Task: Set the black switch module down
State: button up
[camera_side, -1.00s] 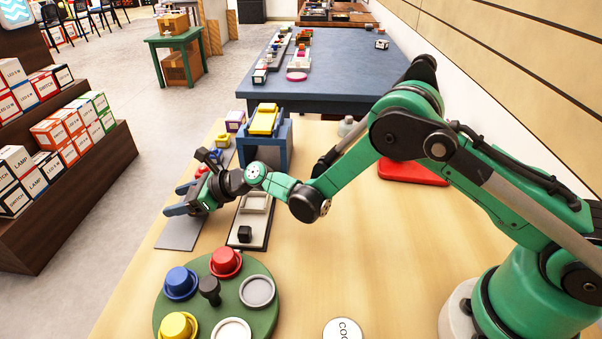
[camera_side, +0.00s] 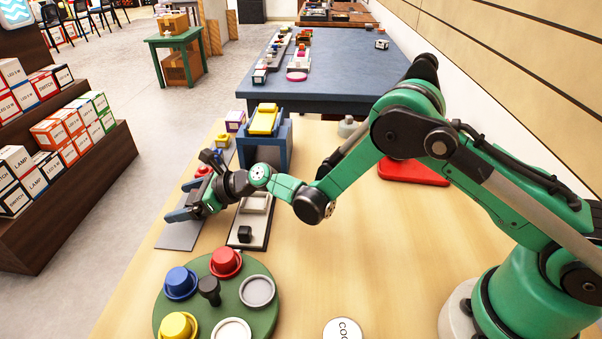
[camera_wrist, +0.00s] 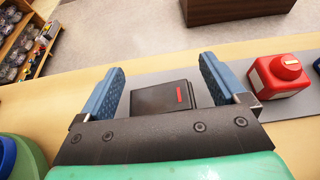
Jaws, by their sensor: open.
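The black switch module (camera_wrist: 161,96) is a flat black block with a small red bar on its top. In the wrist view it lies on a grey strip between my gripper's two blue fingers, with a gap on each side. My gripper (camera_wrist: 160,88) is open. In the side view my gripper (camera_side: 182,212) is low over the grey strip (camera_side: 180,236) at the table's left edge. The module is hidden there behind the fingers.
A red block with a round top (camera_wrist: 281,76) sits on the strip close beside the right finger. A green turntable (camera_side: 218,300) with coloured round pieces stands in front. A blue stand with a yellow top (camera_side: 264,120) is behind. A tray with a small black cube (camera_side: 245,233) lies to the right.

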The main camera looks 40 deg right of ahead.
jog(key=v, duration=1.1)
jog(key=shift+s+d+r, duration=0.1)
jog(key=shift+d+r, duration=0.05)
jog(key=shift+r, duration=0.15)
jog(key=r+n, duration=0.1)
jog(key=n, duration=0.1)
jog(key=s+d+r+n+h, duration=0.1)
jog(key=n, duration=0.1)
jog(key=s+d+r+n+h, duration=0.1)
jog(key=r+n, duration=0.1)
jog(key=shift+n+g, duration=0.4)
jog(key=s+d+r+n+g+h, duration=0.1)
jog(key=s+d+n, duration=0.4)
jog(key=n, duration=0.5)
jog(key=s+d+r+n+h, duration=0.3)
jog(key=s+d+n+h, duration=0.2)
jog(key=s+n, duration=0.3)
jog(key=shift+s+n+g+h, duration=0.4)
jog(key=shift+n+h, duration=0.4)
jog(key=shift+n, duration=0.3)
